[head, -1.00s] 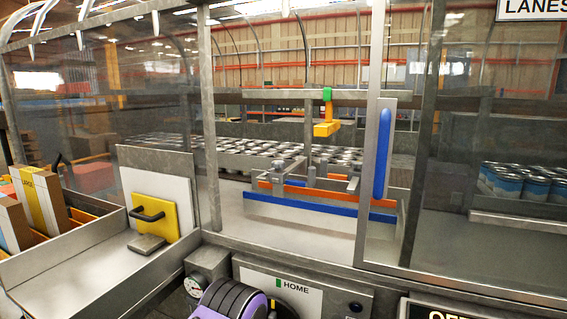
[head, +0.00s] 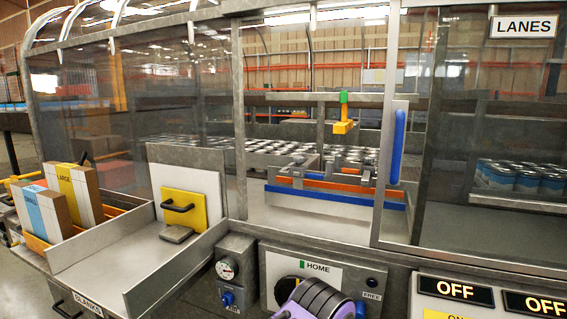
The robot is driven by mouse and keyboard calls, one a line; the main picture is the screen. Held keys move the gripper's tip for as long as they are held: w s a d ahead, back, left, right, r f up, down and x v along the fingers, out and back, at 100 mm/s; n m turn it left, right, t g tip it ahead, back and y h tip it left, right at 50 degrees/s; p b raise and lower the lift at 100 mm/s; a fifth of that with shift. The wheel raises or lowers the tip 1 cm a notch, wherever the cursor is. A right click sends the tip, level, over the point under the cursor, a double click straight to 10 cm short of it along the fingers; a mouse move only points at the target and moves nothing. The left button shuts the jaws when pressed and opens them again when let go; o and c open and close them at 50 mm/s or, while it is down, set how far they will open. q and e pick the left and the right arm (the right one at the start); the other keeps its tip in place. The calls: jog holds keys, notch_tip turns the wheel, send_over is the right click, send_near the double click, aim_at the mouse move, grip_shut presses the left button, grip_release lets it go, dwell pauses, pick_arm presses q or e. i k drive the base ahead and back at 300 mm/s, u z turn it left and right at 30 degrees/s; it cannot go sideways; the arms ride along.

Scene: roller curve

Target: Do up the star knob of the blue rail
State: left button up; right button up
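The blue rail (head: 335,196) is a long low strip inside the machine, behind the frame opening in the middle of the head view. An orange rail (head: 340,184) runs parallel just behind it. Grey brackets and clamp parts (head: 300,166) sit on and above the rails. No star knob can be made out clearly on the blue rail; these parts are too small to tell.
A frame post with a blue upright handle (head: 397,146) stands right of the rails. A yellow block (head: 343,127) hangs above them. A HOME panel (head: 322,266) and a gauge (head: 227,268) are below. Boxes (head: 75,190) stand left; OFF signs (head: 455,290) are lower right.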

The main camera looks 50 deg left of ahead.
aim_at(299, 159)
jog(key=k, duration=0.3)
jog(key=u, duration=0.85)
